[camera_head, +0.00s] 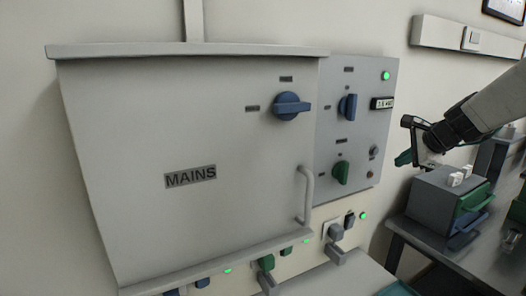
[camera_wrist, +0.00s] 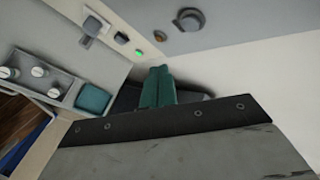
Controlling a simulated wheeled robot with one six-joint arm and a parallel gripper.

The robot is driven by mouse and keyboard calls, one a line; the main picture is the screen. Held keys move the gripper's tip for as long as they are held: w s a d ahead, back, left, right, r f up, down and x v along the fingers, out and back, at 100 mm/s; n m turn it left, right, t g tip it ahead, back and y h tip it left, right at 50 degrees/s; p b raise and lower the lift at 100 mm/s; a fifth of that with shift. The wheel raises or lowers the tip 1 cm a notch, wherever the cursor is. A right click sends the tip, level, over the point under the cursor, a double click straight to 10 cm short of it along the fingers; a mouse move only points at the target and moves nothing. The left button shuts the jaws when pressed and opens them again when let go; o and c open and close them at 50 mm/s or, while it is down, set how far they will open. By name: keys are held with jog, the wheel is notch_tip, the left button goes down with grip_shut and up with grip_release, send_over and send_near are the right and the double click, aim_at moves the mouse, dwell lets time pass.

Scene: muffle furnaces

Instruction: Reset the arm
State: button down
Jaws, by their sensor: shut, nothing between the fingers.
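My gripper (camera_head: 404,158) is at the right in the head view, at the end of my arm, which reaches in from the right edge. It is in front of the wall, beside the control panel and just above and left of a grey drawer box. In the wrist view its teal fingers (camera_wrist: 158,87) are together, with nothing held between them. The fingertips appear apart from the panel.
A large grey MAINS cabinet (camera_head: 130,135) with a blue rotary handle (camera_head: 290,106) fills the left. The control panel (camera_head: 358,120) has blue and green knobs. The grey drawer box (camera_head: 432,200) stands on a bench (camera_head: 425,240) at right. Plugs (camera_head: 335,232) jut out below.

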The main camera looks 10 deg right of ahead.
jog(key=s+a+f+n+g, duration=0.2)
jog(key=s+a+n, duration=0.4)
jog(key=s, duration=0.5)
jog(key=s+a+f+n+g+h, duration=0.1)
jog(key=s+a+n+g, duration=0.2)
jog(key=s+a+n, duration=0.3)
jog(key=s+a+f+n+g, duration=0.2)
jog(key=s+a+n, duration=0.5)
jog(key=s, duration=0.8)
jog(key=shift+s+f+n+g+h, duration=0.3)
jog(key=shift+s+n, duration=0.05)
jog(key=shift+n, duration=0.75)
jog(key=shift+a, duration=0.1)
